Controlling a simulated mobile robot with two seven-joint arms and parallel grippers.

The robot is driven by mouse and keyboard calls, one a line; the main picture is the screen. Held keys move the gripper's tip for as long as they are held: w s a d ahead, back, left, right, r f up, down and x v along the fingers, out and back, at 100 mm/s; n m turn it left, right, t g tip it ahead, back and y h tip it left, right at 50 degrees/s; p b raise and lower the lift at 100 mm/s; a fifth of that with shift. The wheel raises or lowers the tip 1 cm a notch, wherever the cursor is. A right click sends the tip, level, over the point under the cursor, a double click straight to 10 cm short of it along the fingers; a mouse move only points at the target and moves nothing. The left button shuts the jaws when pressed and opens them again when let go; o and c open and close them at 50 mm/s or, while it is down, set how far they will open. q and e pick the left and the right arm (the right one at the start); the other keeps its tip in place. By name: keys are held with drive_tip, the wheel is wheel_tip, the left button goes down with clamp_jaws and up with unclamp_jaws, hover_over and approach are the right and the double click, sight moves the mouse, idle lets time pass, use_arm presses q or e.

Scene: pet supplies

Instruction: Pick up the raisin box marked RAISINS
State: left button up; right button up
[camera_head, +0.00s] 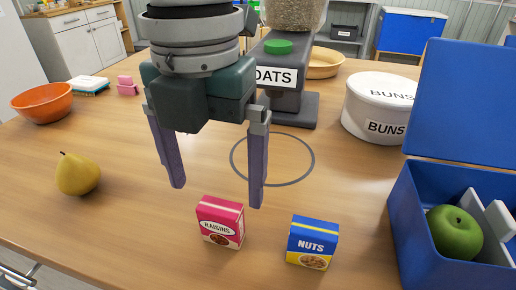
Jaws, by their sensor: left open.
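The raisin box (220,222) is a small pink-red carton marked RAISINS. It stands on the wooden table near the front, at the middle of the head view. My left gripper (216,196) hangs above the table with its two purple-grey fingers pointing down and spread wide. It is open and nothing shows between the fingers. The fingertips appear just above and behind the box in the picture, apart from it. My right gripper does not show.
A blue NUTS box (312,243) stands just right of the raisins. A yellow pear (78,174) is at left. An open blue lunchbox (419,249) with a green apple (454,232) is at right. An OATS dispenser (287,101) and a white BUNS tin (378,106) stand behind.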

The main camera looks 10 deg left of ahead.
sight(219, 206)
use_arm(q)
wheel_tip(219, 206, down, 8)
drive_tip(key=shift+r, duration=0.1)
drive_tip(key=shift+w, duration=0.1)
drive_tip(key=c, duration=1.4)
